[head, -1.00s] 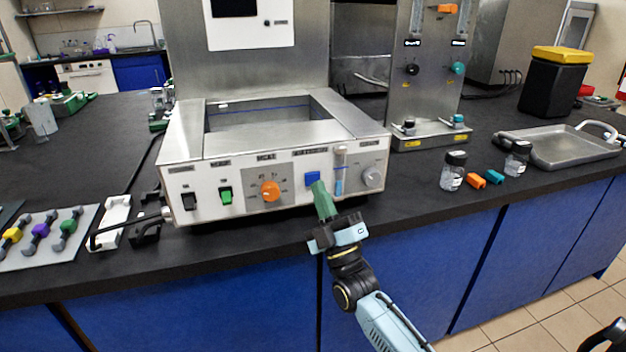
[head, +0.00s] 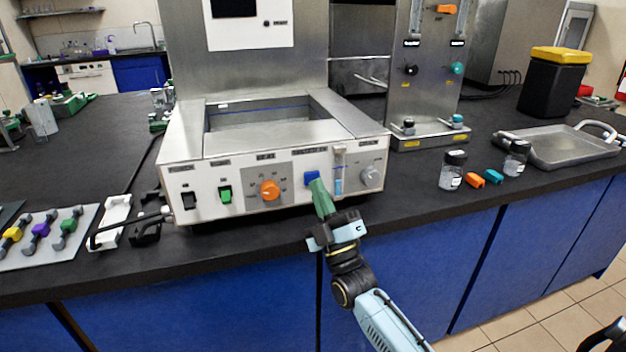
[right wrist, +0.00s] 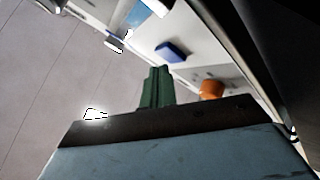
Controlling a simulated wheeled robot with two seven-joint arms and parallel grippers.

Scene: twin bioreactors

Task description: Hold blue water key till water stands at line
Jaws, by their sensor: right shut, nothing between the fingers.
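The blue water key (head: 312,177) sits on the white front panel of the steel bath (head: 258,160). It also shows in the right wrist view (right wrist: 171,51). My right gripper (head: 319,188) has green fingers that are shut and empty. Their tips are just in front of and below the key in the head view. In the right wrist view the green fingers (right wrist: 157,82) point toward the panel, and whether they touch the key is unclear. A sight tube (head: 339,165) right of the key has blue water in its lower part. A blue line (head: 258,109) runs inside the bath. My left gripper is out of view.
An orange knob (head: 270,190), a green switch (head: 225,194) and a black switch (head: 189,200) are left of the key. A grey knob (head: 371,177) is right of the tube. Two jars (head: 452,171) (head: 516,158) and a tray (head: 565,147) stand further right.

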